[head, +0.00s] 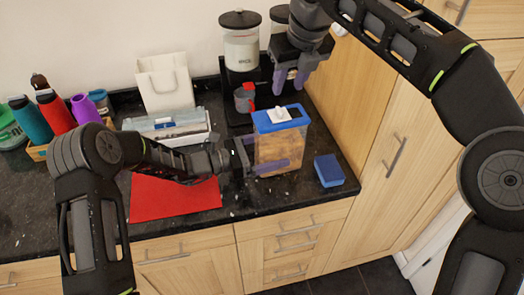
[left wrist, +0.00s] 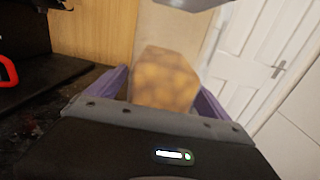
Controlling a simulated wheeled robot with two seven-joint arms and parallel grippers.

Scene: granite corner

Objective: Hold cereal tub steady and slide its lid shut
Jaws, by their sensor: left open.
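The cereal tub (head: 280,150) stands upright on the dark counter near its front edge, clear with tan cereal inside. Its blue lid (head: 265,122) has a white sliding piece (head: 279,115) and a dark opening to the right of it. My left gripper (head: 268,154) is open, with its purple fingers on either side of the tub; contact cannot be told. In the left wrist view the tub (left wrist: 165,80) sits between the spread fingers. My right gripper (head: 291,80) is open and empty, pointing down above and behind the lid.
A blue block (head: 329,170) lies right of the tub. A red mat (head: 175,196) lies to the left, below my left arm. A dispenser (head: 241,50) with a grey cup (head: 244,97) stands behind. A white bag (head: 165,82) and bottles (head: 55,112) are further left.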

